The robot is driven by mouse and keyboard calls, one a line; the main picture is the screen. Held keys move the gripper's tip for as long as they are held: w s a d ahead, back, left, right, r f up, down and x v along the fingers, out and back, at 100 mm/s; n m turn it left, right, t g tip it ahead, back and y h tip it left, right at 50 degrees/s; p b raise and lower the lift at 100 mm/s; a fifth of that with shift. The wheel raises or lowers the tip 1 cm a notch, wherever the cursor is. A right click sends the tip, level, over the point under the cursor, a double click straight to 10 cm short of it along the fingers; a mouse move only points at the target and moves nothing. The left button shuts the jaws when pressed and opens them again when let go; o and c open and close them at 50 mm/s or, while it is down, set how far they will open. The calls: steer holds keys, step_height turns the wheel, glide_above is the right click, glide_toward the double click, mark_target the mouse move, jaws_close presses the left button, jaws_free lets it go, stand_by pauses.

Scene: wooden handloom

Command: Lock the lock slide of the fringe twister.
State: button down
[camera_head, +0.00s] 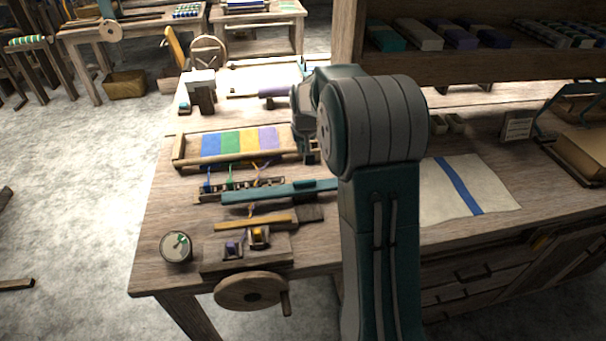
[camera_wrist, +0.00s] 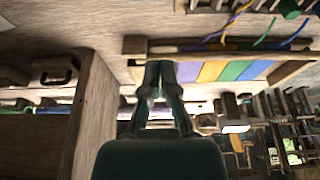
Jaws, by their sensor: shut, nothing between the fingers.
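On the front left of the workbench in the head view stands a wooden block with a purple and a yellow clip (camera_head: 245,250) and a round crank wheel (camera_head: 250,290). Behind it lies a teal bar (camera_head: 268,192) beside a row of small clips (camera_head: 212,190) with coloured threads. I cannot tell which part is the lock slide. A framed striped cloth (camera_head: 240,141) lies behind them; it also shows in the wrist view (camera_wrist: 222,71). My gripper (camera_wrist: 160,66) is shut and empty, its tips beside the frame's end in the wrist view.
A round tin (camera_head: 176,247) stands at the bench's front left corner. A yellow strip with a dark end (camera_head: 262,220) lies before the teal bar. A white cloth with a blue stripe (camera_head: 465,186) lies on the right. A shelf (camera_head: 460,65) rises behind.

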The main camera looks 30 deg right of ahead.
mark_target(282, 189)
steer(key=shift+w+d+f, duration=0.2)
steer(key=shift+f, duration=0.1)
steer(key=x, duration=0.9)
steer(key=shift+w+f, duration=0.1)
steer(key=shift+f, duration=0.45)
steer(key=shift+s+a+r, duration=0.1)
steer(key=shift+s+a, duration=0.15)
steer(key=shift+s, duration=0.65)
steer(key=shift+s+a, duration=0.3)
steer(key=shift+s, duration=0.65)
